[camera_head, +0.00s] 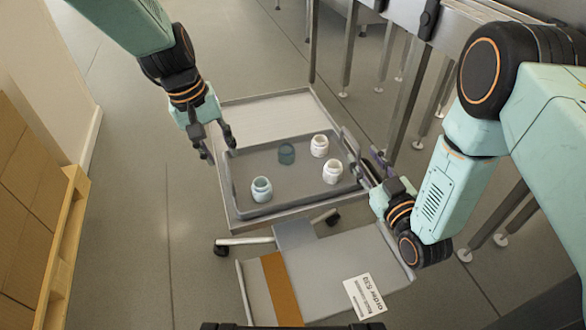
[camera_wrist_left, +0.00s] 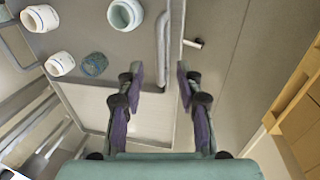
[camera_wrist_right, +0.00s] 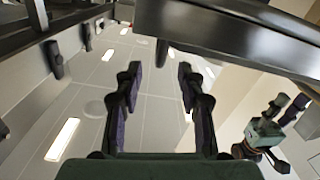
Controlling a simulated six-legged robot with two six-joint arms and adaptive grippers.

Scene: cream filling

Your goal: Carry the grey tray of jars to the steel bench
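The grey tray (camera_head: 300,187) lies on a low wheeled cart (camera_head: 262,110) in the head view. Two white jars (camera_head: 319,146) (camera_head: 332,172), a pale blue jar (camera_head: 261,190) and a grey-green jar (camera_head: 286,153) stand on it. My left gripper (camera_head: 219,150) is open at the tray's left side. In the left wrist view, the tray's bar handle (camera_wrist_left: 162,50) lies ahead, between the line of the open fingers (camera_wrist_left: 160,70). My right gripper (camera_head: 365,157) is open at the tray's right edge; its fingers (camera_wrist_right: 159,72) hold nothing in the right wrist view. The right handle is hard to make out.
A steel structure with legs (camera_head: 405,85), possibly the bench, runs along the right and back. A grey surface with an orange stripe and paper label (camera_head: 365,295) is in front of the cart. Boxes on a wooden pallet (camera_head: 62,250) stand left. Floor is clear between pallet and cart.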

